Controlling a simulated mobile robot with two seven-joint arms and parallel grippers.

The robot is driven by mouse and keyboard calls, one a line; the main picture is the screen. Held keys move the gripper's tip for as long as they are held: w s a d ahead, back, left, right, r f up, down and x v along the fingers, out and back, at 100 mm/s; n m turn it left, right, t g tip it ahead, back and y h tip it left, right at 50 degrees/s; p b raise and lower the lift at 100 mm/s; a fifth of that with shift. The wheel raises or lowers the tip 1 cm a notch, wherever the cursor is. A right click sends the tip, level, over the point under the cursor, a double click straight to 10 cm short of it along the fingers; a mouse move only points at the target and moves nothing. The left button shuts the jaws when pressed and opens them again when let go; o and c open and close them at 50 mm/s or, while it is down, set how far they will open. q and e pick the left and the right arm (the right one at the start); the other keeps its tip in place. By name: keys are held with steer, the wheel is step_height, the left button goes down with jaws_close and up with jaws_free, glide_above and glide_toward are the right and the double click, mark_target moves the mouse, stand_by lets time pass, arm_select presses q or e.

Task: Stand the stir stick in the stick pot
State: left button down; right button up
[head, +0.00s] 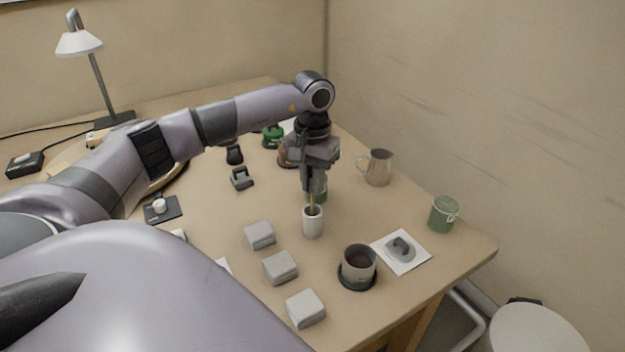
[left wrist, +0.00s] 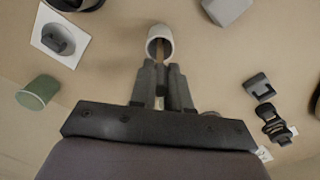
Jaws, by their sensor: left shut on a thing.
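The stick pot (head: 312,224) is a small white cylinder standing upright on the bench; it also shows in the left wrist view (left wrist: 153,36). My left gripper (head: 314,188) points down directly above it. Its fingers (left wrist: 162,84) are shut on the thin brown stir stick (head: 312,203), which shows between the fingertips and the pot in the left wrist view (left wrist: 160,54). The stick is near upright and its lower end is at the pot's mouth, seemingly inside it; the depth is hidden. My right gripper is in neither view.
A dark cup (head: 358,265) on a coaster and a white card (head: 417,258) with a grey spoon rest-like piece lie at the right front.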

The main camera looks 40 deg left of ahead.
arm_select(q)
steer(key=shift+f, duration=0.2)
steer(key=c, duration=1.1)
jaws_free()
steer(key=shift+r, duration=0.5)
step_height(320, 180, up, 12)
steer(key=shift+f, duration=0.25)
